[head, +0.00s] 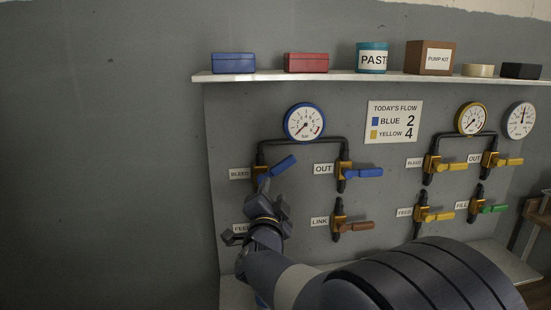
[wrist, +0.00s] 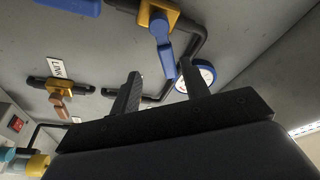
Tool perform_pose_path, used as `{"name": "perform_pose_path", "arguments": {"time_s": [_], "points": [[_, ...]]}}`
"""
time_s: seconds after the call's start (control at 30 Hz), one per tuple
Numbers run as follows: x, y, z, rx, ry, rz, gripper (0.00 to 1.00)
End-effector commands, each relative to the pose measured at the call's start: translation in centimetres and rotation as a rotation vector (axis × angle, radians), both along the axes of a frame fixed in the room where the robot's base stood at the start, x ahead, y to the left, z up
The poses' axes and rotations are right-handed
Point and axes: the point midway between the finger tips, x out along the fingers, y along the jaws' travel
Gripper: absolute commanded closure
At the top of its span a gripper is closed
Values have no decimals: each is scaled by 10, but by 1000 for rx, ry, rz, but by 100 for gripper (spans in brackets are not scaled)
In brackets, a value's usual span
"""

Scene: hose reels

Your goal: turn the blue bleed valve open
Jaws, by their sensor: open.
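The blue bleed valve's handle (head: 283,165) points right and upward from its brass body, beside the BLEED label (head: 239,174) at the upper left of the panel. My gripper (head: 264,186) is just below it and partly covers the valve body. In the wrist view, the bleed handle (wrist: 165,45) hangs from its brass body (wrist: 160,12), with its tip appearing between my open gripper's fingers (wrist: 160,70). The fingers are apart and hold nothing. I cannot tell whether either finger touches the handle.
The blue OUT handle (head: 365,172) lies level to the right. The brown LINK handle (head: 357,225) is below it. The blue-rimmed gauge (head: 305,122) is above. My arm hides most of the FEED valve. Yellow and green handles fill the panel's right side.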

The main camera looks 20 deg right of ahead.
Motion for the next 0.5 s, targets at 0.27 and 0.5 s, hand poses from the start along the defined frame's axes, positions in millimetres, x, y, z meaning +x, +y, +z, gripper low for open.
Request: {"name": "perform_pose_path", "arguments": {"time_s": [0.27, 0.5], "points": [[3, -22, 19, 22, -94, -86, 56], [36, -46, 28, 21, -92, -86, 56]]}}
